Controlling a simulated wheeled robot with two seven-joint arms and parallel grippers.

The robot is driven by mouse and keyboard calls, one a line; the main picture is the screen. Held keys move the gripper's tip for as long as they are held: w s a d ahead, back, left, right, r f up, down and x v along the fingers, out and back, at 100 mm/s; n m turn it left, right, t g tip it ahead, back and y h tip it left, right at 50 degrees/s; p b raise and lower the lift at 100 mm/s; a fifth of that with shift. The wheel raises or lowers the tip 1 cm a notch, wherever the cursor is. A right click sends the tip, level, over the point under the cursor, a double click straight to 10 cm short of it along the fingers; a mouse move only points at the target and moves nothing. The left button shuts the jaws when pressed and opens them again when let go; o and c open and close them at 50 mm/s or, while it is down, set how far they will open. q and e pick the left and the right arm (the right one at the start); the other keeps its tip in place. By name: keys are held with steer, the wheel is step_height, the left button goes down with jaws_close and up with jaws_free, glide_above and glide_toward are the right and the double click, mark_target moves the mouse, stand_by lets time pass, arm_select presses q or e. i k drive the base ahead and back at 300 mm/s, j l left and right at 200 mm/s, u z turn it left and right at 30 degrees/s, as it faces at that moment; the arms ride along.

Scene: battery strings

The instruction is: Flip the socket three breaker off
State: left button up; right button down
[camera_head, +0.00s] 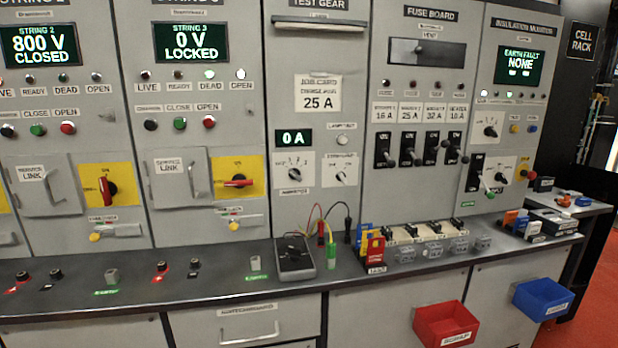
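The fuse board panel (420,60) stands right of centre in the head view. It carries a row of several black breakers under small labels that are hard to read. The third breaker from the left (432,148) sits under a label (434,113) reading 32 A. To its left are breakers labelled 16 A (384,149) and 25 A (407,149); to its right is one labelled 10 A (455,151). The lever positions are too small to tell surely. Neither of my grippers is in view.
A grey bench (200,292) runs below the panels. The space before the breakers is clear.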

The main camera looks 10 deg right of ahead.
mark_target(445, 144)
steer(key=z, duration=1.25)
steer(key=i+l, duration=0.25)
steer(key=i+l+u, duration=0.15)
steer(key=i+l, duration=0.3)
steer(key=l, duration=0.25)
steer(key=i+l+u, duration=0.1)
steer(key=i+l, duration=0.35)
steer(key=l, duration=0.25)
steer(key=i+l+u, duration=0.15)
steer(key=l, duration=0.2)
steer(key=i+l, duration=0.25)
steer(key=i+l+u, duration=0.1)
steer(key=l, duration=0.4)
steer(key=i, duration=0.1)
